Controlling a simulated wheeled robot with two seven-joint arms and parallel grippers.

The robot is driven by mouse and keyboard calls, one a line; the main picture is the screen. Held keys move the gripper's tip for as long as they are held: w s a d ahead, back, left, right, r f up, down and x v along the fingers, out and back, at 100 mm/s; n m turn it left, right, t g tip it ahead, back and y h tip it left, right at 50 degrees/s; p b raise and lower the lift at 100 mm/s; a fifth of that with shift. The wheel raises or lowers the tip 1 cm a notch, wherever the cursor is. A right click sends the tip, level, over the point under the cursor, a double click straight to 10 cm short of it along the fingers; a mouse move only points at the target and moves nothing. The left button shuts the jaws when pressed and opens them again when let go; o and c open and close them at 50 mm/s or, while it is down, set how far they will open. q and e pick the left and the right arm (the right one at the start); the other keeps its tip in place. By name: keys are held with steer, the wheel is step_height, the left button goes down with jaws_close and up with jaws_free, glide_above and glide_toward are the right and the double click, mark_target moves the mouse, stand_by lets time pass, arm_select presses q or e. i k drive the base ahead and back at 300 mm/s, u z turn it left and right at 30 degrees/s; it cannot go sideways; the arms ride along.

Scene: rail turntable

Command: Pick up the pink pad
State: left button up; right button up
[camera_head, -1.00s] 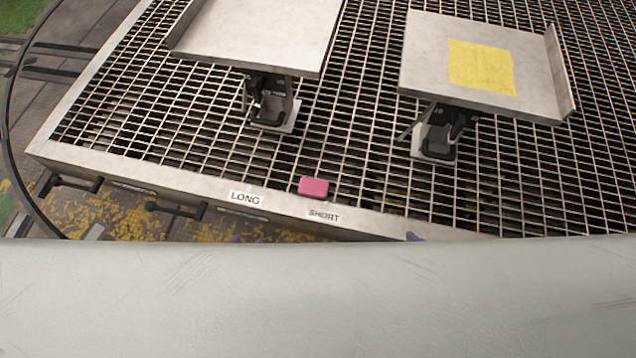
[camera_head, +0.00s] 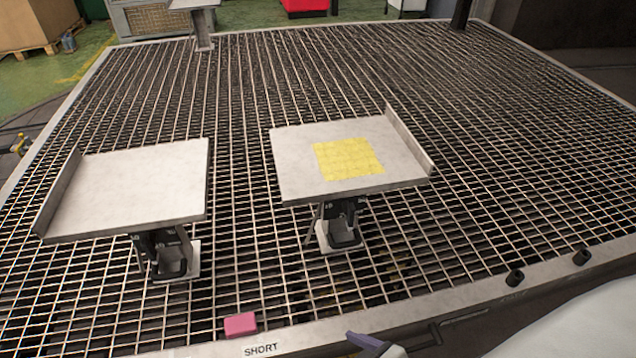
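The pink pad (camera_head: 240,324) is a small block lying on the front edge of the metal grating, just behind the SHORT label (camera_head: 262,348). Nothing touches it. A small purple tip (camera_head: 368,342) at the bottom edge, right of the pad, looks like part of my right gripper; the rest is cut off, so its opening cannot be judged. My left gripper is out of view.
Two grey tilted plates on stands, the left one bare (camera_head: 130,190) and the right one (camera_head: 300,160) with a yellow square (camera_head: 348,158), rise from the grating behind the pad. Two black knobs (camera_head: 548,267) sit on the right front rim.

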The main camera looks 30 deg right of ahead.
mark_target(240, 325)
steer(key=z, duration=2.05)
steer(key=k, duration=1)
steer(key=u, duration=1.05)
steer(key=i, duration=1)
